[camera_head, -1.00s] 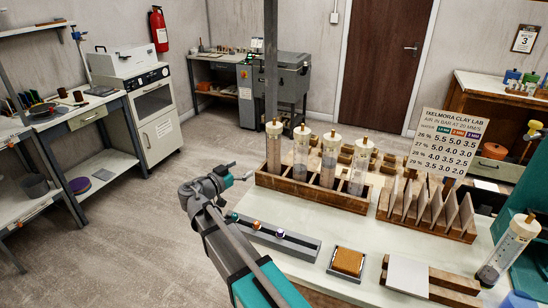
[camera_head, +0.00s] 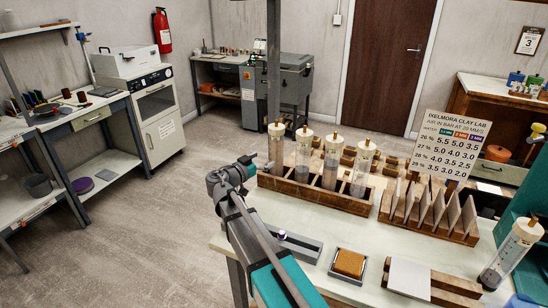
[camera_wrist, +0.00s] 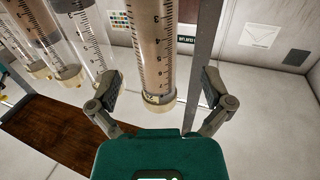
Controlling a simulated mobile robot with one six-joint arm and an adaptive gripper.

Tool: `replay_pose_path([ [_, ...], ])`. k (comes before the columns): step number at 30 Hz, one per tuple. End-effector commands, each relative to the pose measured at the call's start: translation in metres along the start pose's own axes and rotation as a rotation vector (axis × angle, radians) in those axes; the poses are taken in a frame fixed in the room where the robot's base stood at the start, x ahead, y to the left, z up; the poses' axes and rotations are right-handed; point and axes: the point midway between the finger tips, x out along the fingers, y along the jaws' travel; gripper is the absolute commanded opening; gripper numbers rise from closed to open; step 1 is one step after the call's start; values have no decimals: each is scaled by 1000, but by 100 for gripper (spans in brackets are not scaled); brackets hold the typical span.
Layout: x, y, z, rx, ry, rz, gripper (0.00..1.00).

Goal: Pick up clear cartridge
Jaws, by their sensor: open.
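Several transparent cartridges with cream caps and brass tips stand upright in a wooden rack (camera_head: 312,193) on the bench. My gripper (camera_head: 247,168) is at the rack's left end, close to the leftmost cartridge. In the wrist view my gripper (camera_wrist: 162,85) is open, with its fingers spread on either side of a graduated cartridge (camera_wrist: 156,45) that looks tan inside. Gaps show beside it, and neither finger visibly touches it. Whether it lies between the fingers or beyond them I cannot tell.
Further cartridges (camera_wrist: 82,40) stand close on the left in the wrist view. Another cartridge (camera_head: 510,252) leans at far right.

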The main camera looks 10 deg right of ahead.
Motion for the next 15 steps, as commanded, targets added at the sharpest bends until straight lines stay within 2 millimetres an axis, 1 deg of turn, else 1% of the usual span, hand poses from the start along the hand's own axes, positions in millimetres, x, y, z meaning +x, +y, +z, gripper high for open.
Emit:
replay_pose_path([
  [1,4,0,0,0,0,0,100],
  [4,8,0,0,0,0,0,100],
  [15,10,1,0,0,0,1,100],
])
